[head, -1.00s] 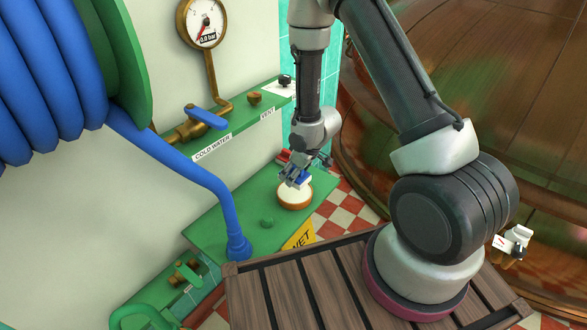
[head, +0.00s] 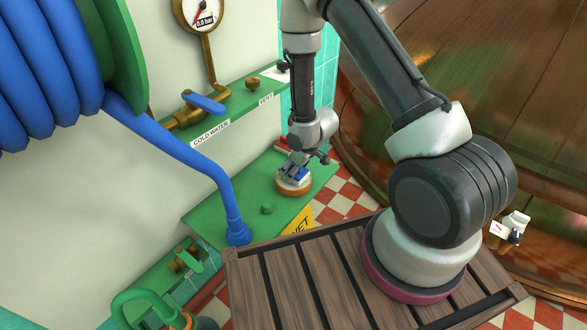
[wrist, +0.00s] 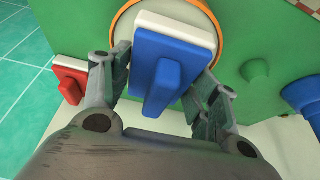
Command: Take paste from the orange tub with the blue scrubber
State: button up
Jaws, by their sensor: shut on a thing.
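My gripper (wrist: 166,66) is shut on the blue scrubber (wrist: 172,58), with one finger on each side of its block. The handle points back towards my wrist, and the white pad faces away. The orange tub (head: 294,192) stands on the green shelf and holds pale paste. In the wrist view the tub's orange rim (wrist: 224,38) curves around the scrubber, whose pad edge lies over the pale paste. In the head view the scrubber (head: 301,173) is down at the tub's mouth. I cannot tell how firmly the pad touches the paste.
A red scrubber (wrist: 70,78) lies left of the tub in the wrist view. The green shelf (head: 225,218) has a round knob (head: 266,208) and a blue hose (head: 235,225) end. A yellow wet-floor sign (head: 300,222) and a copper kettle (head: 440,70) are nearby.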

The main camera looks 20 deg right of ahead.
jog(key=shift+f, duration=0.55)
dwell(1.4)
jog(key=shift+r, duration=3.55)
